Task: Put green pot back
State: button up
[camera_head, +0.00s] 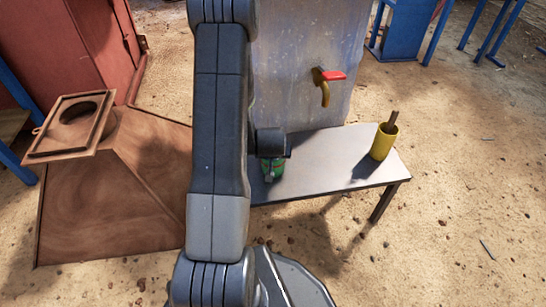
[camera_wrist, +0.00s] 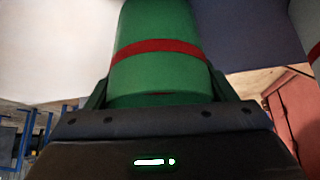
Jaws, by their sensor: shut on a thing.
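The green pot (camera_wrist: 160,75) fills the middle of the wrist view; it is a green cylinder with a red band. My gripper (camera_wrist: 160,97) is shut on it, with a finger on each side of it. In the head view the green pot (camera_head: 273,168) shows small just below the end of my arm, at the left part of the grey table. My arm hides part of the pot and the table's left end. I cannot tell whether the pot's base touches the tabletop.
The grey table (camera_head: 330,150) holds a yellow pot (camera_head: 384,141) with a stick in it at the right. A brown hopper (camera_head: 110,190) is at the left. Sandy ground at the right is mostly free.

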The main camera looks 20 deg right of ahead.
jog(key=shift+f, duration=0.15)
jog(key=o, duration=1.4)
jog(key=shift+c, duration=0.2)
jog(key=shift+r, duration=0.25)
jog(key=p+v, duration=0.4)
jog(key=v, duration=0.8)
